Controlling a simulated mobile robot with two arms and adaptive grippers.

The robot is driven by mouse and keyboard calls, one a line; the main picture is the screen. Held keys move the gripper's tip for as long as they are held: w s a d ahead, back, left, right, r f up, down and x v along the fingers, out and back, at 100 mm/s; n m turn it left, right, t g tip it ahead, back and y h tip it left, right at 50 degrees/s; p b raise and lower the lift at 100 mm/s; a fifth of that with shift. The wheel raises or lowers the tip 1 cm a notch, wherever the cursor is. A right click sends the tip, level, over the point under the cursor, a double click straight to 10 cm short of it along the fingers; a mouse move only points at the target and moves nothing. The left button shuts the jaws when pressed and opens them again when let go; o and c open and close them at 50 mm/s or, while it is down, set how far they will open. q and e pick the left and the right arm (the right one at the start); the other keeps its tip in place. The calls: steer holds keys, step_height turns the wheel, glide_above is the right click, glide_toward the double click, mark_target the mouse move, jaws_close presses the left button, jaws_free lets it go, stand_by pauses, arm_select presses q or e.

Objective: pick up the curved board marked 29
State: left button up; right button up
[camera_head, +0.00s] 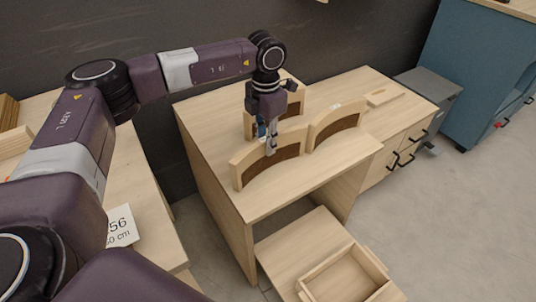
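Three curved wooden boards with dark brown inner faces stand on edge on the light wood desk (232,203). One is at the front left (247,170), one at the right (352,122) and one behind (301,100), partly hidden by my arm. The number 29 cannot be read on any of them. My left gripper (269,150) points down at the front left board, its fingertips overlapping that board's top edge in the picture. I cannot tell whether the fingers touch or grip it. My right gripper is not in view.
A small flat wooden piece (384,97) lies at the back right of the desk. An open wooden tray (345,276) sits on a low surface in front. A blue cabinet (462,75) stands at right.

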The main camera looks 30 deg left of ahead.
arm_select(q)
jaws_close()
steer(key=shift+r, duration=0.15)
